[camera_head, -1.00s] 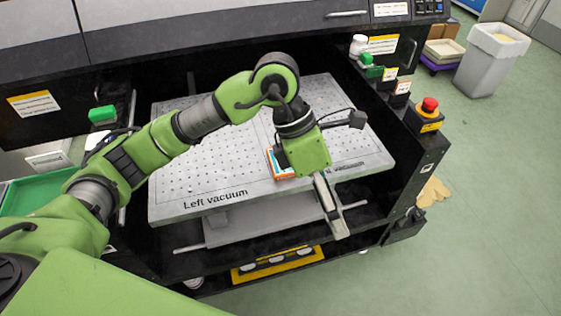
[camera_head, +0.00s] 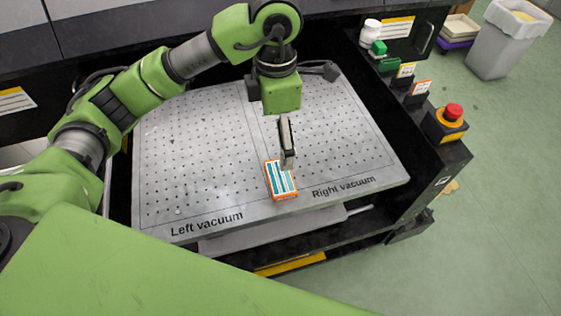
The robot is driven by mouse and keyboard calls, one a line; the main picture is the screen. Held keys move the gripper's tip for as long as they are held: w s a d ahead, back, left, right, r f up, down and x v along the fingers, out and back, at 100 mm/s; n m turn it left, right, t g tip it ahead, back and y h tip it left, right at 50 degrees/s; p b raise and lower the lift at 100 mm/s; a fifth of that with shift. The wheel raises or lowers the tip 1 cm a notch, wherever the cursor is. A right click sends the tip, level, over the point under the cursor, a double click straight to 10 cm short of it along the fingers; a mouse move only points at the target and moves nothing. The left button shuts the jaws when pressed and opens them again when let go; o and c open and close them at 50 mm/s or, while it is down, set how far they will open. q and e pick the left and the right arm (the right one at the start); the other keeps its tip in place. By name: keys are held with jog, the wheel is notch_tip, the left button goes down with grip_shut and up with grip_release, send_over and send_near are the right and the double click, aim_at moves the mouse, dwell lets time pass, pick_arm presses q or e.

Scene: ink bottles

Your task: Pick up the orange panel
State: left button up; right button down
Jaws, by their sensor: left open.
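The orange panel (camera_head: 282,194) is a small flat piece with an orange border and white and teal strips on it. It lies on the grey perforated vacuum table (camera_head: 190,160), near the front edge between the "Left vacuum" and "Right vacuum" labels. My left gripper (camera_head: 288,166) points down at the panel's far right part and covers a bit of it. Its fingers are seen nearly edge-on. It is open and holds nothing that I can see. Whether a fingertip touches the panel I cannot tell. My right gripper is not in view.
The table sits inside a dark machine frame with a raised right side. A red emergency button (camera_head: 453,112) on a yellow base stands at that side. A white bottle (camera_head: 371,32) and green parts stand at the back right. A grey bin (camera_head: 507,40) stands on the floor beyond.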

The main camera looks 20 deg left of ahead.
pick_arm(q)
jog(key=p, duration=0.2)
send_over(280, 176)
jog(key=f, duration=0.7)
jog(key=shift+a+f, duration=0.3)
jog(key=shift+f, duration=0.3)
jog(key=f, duration=0.1)
jog(key=f+p, duration=0.2)
jog(key=f, duration=0.1)
jog(key=shift+s+d, duration=0.15)
jog(key=shift+d, duration=0.2)
jog(key=shift+f, duration=0.6)
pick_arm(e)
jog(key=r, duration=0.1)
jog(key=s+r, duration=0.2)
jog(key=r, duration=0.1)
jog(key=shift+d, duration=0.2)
pick_arm(q)
jog(key=c, duration=1.3)
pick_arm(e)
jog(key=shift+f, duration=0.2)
